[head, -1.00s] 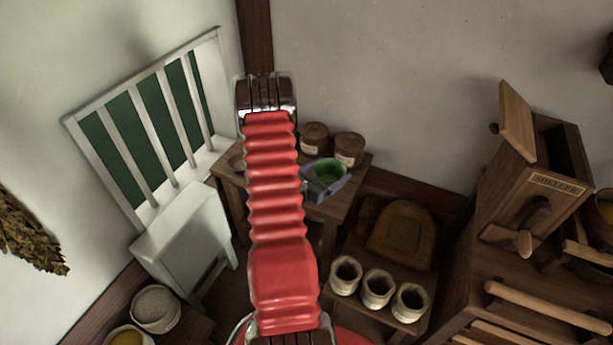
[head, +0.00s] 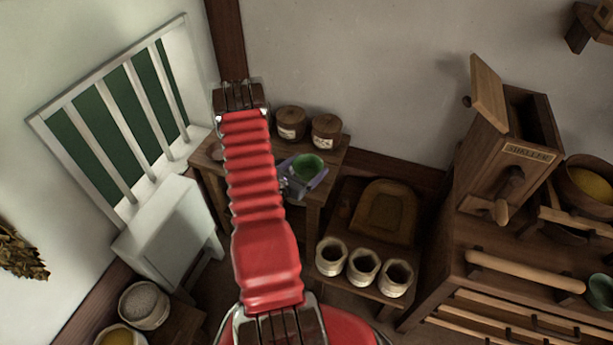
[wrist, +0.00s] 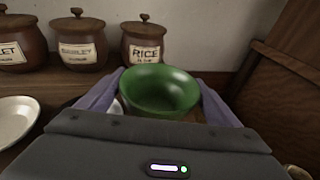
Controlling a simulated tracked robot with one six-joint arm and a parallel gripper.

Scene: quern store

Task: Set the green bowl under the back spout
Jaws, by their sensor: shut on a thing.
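My gripper (head: 300,178) is shut on the green bowl (head: 307,165). In the wrist view the bowl (wrist: 160,88) sits upright between the two purplish fingers, and its inside looks empty. In the head view my red arm reaches toward the small table, and the bowl is at the table's right front. A wooden box labelled SHELLER (head: 508,165) stands at the right, with a wooden spout-like piece (head: 487,207) low on its front. I cannot tell which part is the back spout.
Lidded jars (head: 326,131), one labelled RICE in the wrist view, stand on the small table (head: 325,173). Several pale pots (head: 363,267) stand on a low bench. A wooden bowl of yellow contents (head: 590,188) and a pale green bowl (head: 602,290) are at the right.

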